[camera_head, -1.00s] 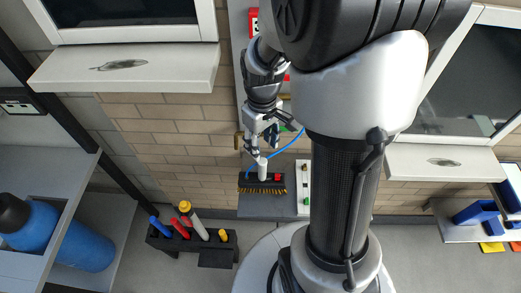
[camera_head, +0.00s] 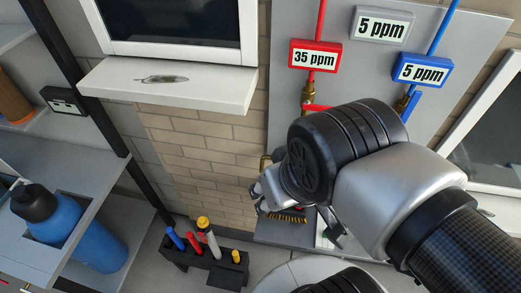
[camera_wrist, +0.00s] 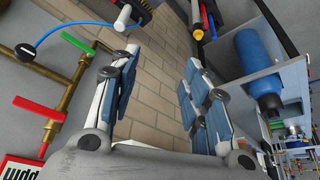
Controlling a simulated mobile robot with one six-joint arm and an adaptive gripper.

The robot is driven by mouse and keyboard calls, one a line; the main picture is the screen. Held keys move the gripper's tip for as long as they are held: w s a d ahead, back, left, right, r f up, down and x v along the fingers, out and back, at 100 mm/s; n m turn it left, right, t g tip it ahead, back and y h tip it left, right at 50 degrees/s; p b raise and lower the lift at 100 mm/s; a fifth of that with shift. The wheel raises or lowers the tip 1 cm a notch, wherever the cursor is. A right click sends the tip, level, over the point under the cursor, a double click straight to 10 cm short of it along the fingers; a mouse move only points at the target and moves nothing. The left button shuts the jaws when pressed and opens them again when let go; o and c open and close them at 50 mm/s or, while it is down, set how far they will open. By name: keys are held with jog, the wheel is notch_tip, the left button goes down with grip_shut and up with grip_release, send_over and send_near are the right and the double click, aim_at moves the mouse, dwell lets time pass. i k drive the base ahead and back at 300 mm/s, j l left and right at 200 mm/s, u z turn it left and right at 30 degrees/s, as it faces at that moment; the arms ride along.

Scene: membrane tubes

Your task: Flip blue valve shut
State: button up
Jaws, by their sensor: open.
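The blue valve sits under the blue 5 ppm display (camera_head: 421,69) on the grey wall panel. A blue piece (camera_head: 413,104) beside a brass fitting shows there, probably its handle; my arm hides the part below, so its setting is unclear. The blue valve does not show in the wrist view. My gripper (camera_wrist: 160,60) is open and empty in the wrist view, its fingers wide apart with brick wall beyond. In the head view my arm mostly covers it, low and left of the blue valve.
A red valve handle (camera_wrist: 38,110) and a green handle (camera_wrist: 78,42) on brass pipe lie left of my gripper. A blue hose (camera_wrist: 60,28) curves above them. A tool holder (camera_head: 207,264), a blue bottle (camera_head: 88,245) on a shelf and a window sill (camera_head: 165,87) stand left.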

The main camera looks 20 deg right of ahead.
aim_at(417, 96)
jog(key=k+j+z, duration=0.1)
jog(key=z, duration=1.55)
jog(key=k+j+u, duration=0.45)
jog(key=i+l, duration=0.05)
